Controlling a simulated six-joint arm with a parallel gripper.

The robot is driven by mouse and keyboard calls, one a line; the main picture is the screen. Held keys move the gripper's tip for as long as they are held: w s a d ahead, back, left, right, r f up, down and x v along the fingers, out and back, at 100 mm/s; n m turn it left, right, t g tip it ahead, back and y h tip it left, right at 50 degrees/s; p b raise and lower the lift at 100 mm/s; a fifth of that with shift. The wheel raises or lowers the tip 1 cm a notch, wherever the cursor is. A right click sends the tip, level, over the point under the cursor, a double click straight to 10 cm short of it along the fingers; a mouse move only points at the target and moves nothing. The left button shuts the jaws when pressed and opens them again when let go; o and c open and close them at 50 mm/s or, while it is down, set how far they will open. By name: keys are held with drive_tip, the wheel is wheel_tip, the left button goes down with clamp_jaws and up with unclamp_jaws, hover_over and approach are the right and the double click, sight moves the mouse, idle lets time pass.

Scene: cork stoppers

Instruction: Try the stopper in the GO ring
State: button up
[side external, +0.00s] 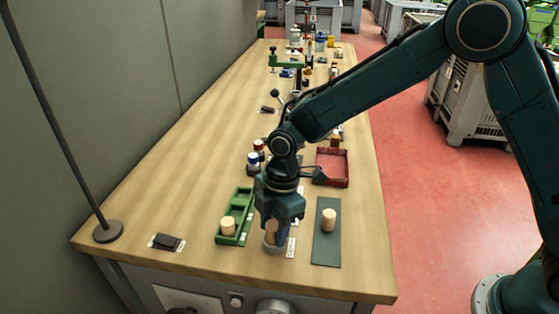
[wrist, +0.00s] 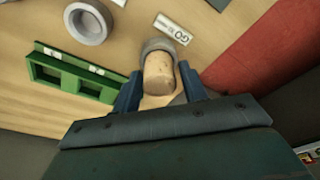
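A pale cork stopper (wrist: 158,72) stands between the two blue fingers of my gripper (wrist: 160,88), which is shut on it. In the side external view my gripper (side external: 272,228) points down near the front of the bench, with the held stopper partly hidden by the fingers. The grey GO ring (wrist: 152,46) shows around the stopper's far end, next to its white GO label (wrist: 173,29). The same ring (side external: 272,246) sits under the gripper in the side external view. I cannot tell how deep the stopper sits in it.
A green rack (side external: 245,198) to the left holds one stopper (side external: 228,226). Another stopper (side external: 329,219) stands on a dark mat (side external: 327,252) to the right. A second grey ring (wrist: 88,22) lies near the GO ring. A red tray (side external: 332,167) is behind. The bench at front left is mostly clear.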

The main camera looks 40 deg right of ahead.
drive_tip(key=shift+o, duration=1.1)
drive_tip(key=shift+r, duration=0.1)
wheel_tip(320, 180, up, 14)
drive_tip(key=d, duration=0.2)
drive_tip(key=shift+f, duration=0.25)
idle(0.4)
drive_tip(key=s+d+r+m+t, duration=0.3)
drive_tip(key=s+d+r+m, duration=0.6)
drive_tip(key=d, duration=0.3)
drive_tip(key=s+d+m+t+h, duration=0.1)
drive_tip(key=s+d+m, duration=0.3)
drive_tip(key=s, duration=0.3)
drive_tip(key=s+d+m+t, duration=0.1)
drive_tip(key=s+d+m, duration=0.4)
drive_tip(key=s, duration=0.3)
drive_tip(key=shift+f+t+h, duration=0.3)
drive_tip(key=shift+f+h, duration=0.1)
